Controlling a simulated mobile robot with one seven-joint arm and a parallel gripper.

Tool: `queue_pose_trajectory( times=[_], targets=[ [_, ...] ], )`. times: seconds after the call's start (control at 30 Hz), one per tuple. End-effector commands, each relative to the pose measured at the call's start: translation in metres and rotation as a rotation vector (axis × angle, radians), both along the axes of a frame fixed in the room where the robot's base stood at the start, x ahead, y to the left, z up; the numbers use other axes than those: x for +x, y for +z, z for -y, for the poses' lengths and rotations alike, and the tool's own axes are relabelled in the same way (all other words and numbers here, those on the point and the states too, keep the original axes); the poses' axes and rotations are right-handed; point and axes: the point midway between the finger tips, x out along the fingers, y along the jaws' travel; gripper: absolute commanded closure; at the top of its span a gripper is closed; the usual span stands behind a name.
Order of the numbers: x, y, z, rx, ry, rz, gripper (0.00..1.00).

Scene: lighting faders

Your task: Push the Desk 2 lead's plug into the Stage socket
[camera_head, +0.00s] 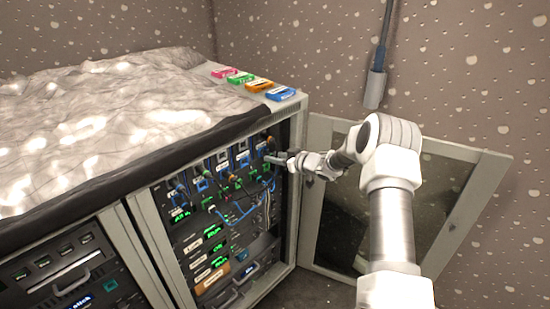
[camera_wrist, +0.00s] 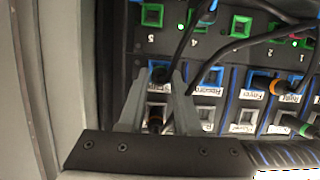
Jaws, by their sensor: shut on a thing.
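My gripper (camera_head: 284,160) is at the upper right of the patch panel in the open rack, seen in the head view. Whether the plug is fully seated cannot be told. Black leads (camera_wrist: 206,75) run close by the right finger. The wrist view is upside down, and some labels are partly hidden by the fingers. I cannot read Desk 2 or Stage on any label.
Other plugs, one with an orange band (camera_wrist: 262,82), and looping leads crowd the sockets to the right in the wrist view. Green-framed sockets (camera_wrist: 152,15) form another row. The rack's side post (camera_wrist: 60,70) is close on the left. The open door (camera_head: 325,225) stands right of the rack.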

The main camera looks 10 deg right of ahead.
Motion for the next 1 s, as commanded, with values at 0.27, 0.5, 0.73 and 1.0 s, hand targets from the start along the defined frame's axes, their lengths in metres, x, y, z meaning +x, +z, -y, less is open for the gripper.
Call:
queue_pose_trajectory(
  times=[0.27, 0.5, 0.73, 1.0],
  targets=[
    [0.0000, 0.0002, 0.0001, 0.000, 0.000, 0.000, 1.00],
    [0.0004, 0.0003, -0.0001, 0.001, 0.000, 0.001, 1.00],
    [0.0025, 0.0002, -0.0015, 0.001, 0.000, 0.001, 1.00],
    [0.0054, 0.0003, -0.0034, 0.001, 0.000, 0.001, 1.00]
  ],
)
